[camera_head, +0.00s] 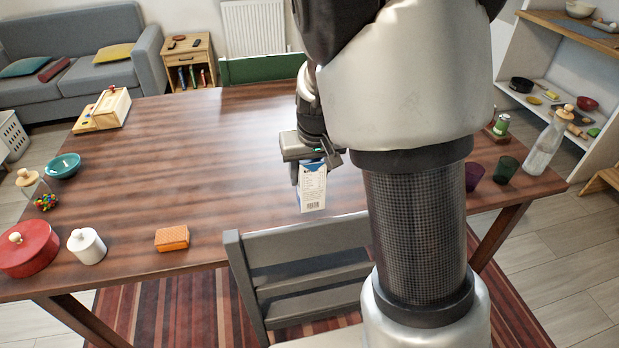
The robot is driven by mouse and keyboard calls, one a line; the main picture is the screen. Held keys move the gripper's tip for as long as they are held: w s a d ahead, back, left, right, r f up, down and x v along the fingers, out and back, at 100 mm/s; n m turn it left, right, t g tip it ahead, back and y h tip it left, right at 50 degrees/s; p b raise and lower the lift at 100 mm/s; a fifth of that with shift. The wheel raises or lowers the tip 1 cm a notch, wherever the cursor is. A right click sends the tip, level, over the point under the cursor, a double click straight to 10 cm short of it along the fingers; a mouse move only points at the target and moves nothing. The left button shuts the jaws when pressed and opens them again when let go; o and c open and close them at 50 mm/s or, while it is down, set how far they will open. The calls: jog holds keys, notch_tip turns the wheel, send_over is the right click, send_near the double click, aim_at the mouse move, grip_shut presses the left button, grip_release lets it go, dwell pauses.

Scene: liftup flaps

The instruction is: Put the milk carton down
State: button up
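The milk carton (312,190) is white with a blue top and printed text with a barcode on its side. It is upright near the middle of the wooden table's front part, behind the grey chair. My gripper (311,165) points down from above and its fingers are around the carton's top. Part of the fingers is hidden by the carton and my arm. I cannot tell whether the carton's bottom touches the table (215,155).
An orange box (172,238), a white lidded jar (87,246) and a red pot (28,248) stand at the front left. Dark cups (505,169) and a glass bottle (547,145) are at the right. A grey chair (300,268) stands at the front edge. The table's middle is clear.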

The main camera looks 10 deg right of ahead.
aim_at(313, 161)
notch_tip(313, 161, up, 9)
jog(key=p, duration=0.3)
jog(key=shift+f, duration=0.1)
notch_tip(313, 161, up, 7)
jog(key=p, duration=0.4)
jog(key=shift+p, duration=0.4)
jog(key=s+f+b, duration=0.1)
jog(key=f, duration=0.2)
jog(key=s+f+b, duration=0.1)
jog(key=f+b, duration=0.1)
jog(key=f, duration=0.1)
jog(key=s+f+b, duration=0.1)
jog(key=f+b, duration=0.1)
jog(key=f, duration=0.1)
jog(key=shift+s, duration=0.35)
jog(key=shift+r+p, duration=0.9)
jog(key=shift+p, duration=0.15)
jog(key=p+v, duration=0.8)
jog(key=p, duration=0.9)
jog(key=shift+r, duration=0.4)
jog(key=shift+w+f, duration=0.1)
jog(key=shift+w, duration=0.05)
